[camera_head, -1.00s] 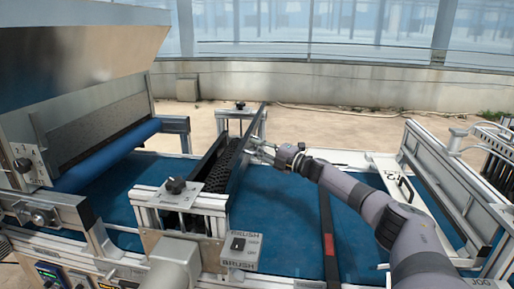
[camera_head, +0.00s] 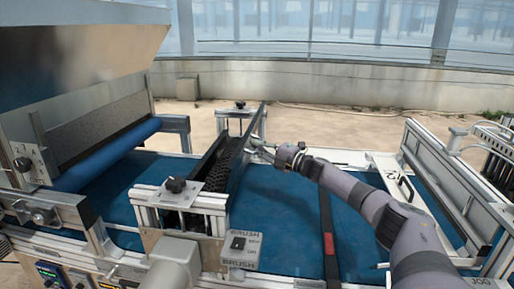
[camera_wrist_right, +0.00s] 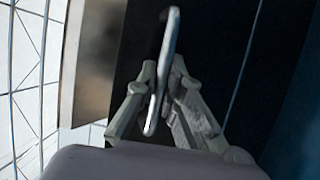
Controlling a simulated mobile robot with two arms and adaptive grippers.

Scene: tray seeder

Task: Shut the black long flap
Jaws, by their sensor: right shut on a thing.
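The black long flap (camera_head: 246,149) stands steeply tilted along the right side of the brush unit in the head view. My right gripper (camera_head: 257,150) is at the flap's right face, about midway along it. In the right wrist view, my right gripper (camera_wrist_right: 160,95) is shut on a thin, light-edged bar (camera_wrist_right: 169,50), which looks like the flap's handle. The dark flap face (camera_wrist_right: 205,50) fills the area behind it. The fingertips are small and partly blurred in the head view. My left gripper is not in view.
The black brush (camera_head: 221,170) lies left of the flap. A metal bracket with a black knob (camera_head: 176,186) and a grey BRUSH switch box (camera_head: 241,249) stand in front. The blue belt (camera_head: 285,215) is open to the right, crossed by a dark bar (camera_head: 328,225).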

